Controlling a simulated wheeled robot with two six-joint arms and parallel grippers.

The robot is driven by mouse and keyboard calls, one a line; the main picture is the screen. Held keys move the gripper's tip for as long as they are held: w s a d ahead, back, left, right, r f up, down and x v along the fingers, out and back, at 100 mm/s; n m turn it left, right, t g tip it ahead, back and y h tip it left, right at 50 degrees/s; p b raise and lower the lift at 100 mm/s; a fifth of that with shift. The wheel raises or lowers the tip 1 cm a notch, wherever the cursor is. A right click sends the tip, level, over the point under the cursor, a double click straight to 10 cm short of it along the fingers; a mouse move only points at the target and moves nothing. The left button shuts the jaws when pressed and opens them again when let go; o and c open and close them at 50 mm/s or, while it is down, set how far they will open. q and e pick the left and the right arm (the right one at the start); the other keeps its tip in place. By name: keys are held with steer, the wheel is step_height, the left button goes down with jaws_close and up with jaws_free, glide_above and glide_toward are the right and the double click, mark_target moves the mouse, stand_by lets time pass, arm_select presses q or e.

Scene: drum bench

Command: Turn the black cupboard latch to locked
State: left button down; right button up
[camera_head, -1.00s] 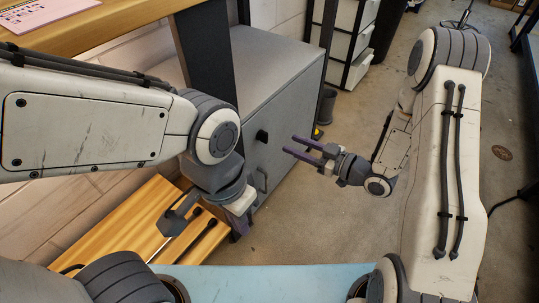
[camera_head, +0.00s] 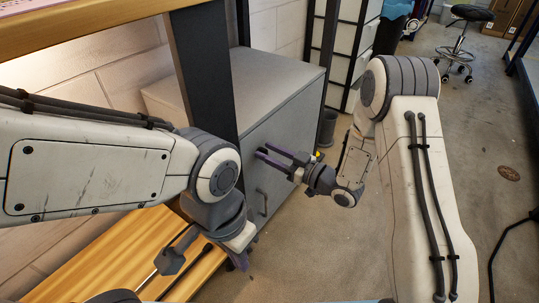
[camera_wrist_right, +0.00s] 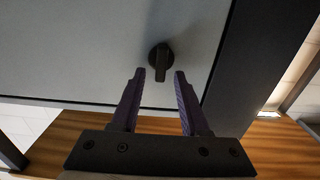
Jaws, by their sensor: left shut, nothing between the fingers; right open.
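The black latch (camera_wrist_right: 160,55) is a small knob on the grey cupboard door (camera_wrist_right: 90,40), seen in the right wrist view. Its grip points down in that picture, toward my gripper. My right gripper (camera_wrist_right: 159,75) is open, with its purple fingertips on either side of the latch's lower end; I cannot tell whether they touch it. In the head view my right gripper (camera_head: 263,152) is at the cupboard (camera_head: 285,140) door and hides the latch. My left gripper (camera_head: 240,260) is shut and empty, low beside the wooden bench, pointing down.
A dark door handle (camera_head: 263,202) sits below the latch area. A wooden bench (camera_head: 120,255) with dark rods on it stands at lower left. A black post (camera_head: 205,75) rises before the cupboard. A wheeled stool (camera_head: 466,35) is far right; the floor (camera_head: 330,235) between is clear.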

jaws_close()
steer(key=shift+r+m+p, duration=0.15)
steer(key=shift+m+p, duration=0.45)
steer(key=shift+p, duration=0.3)
steer(key=m+p, duration=0.4)
steer(key=w+m+p, duration=0.1)
steer(key=m+p, duration=0.2)
steer(key=shift+d, duration=0.35)
steer(key=shift+w+d+f+m+p, duration=0.1)
steer(key=shift+f+m+p, duration=0.3)
steer(key=shift+m+p, duration=0.95)
steer(key=shift+w+f+m+p, duration=0.1)
steer(key=shift+f+m+p, duration=0.35)
steer(key=shift+m, duration=1.75)
steer(key=shift+d+f+m+p, duration=0.1)
steer(key=shift+f+m+p, duration=0.2)
steer(key=shift+m+p, duration=1.1)
steer(key=shift+m+b, duration=0.35)
steer(key=shift+m, duration=0.1)
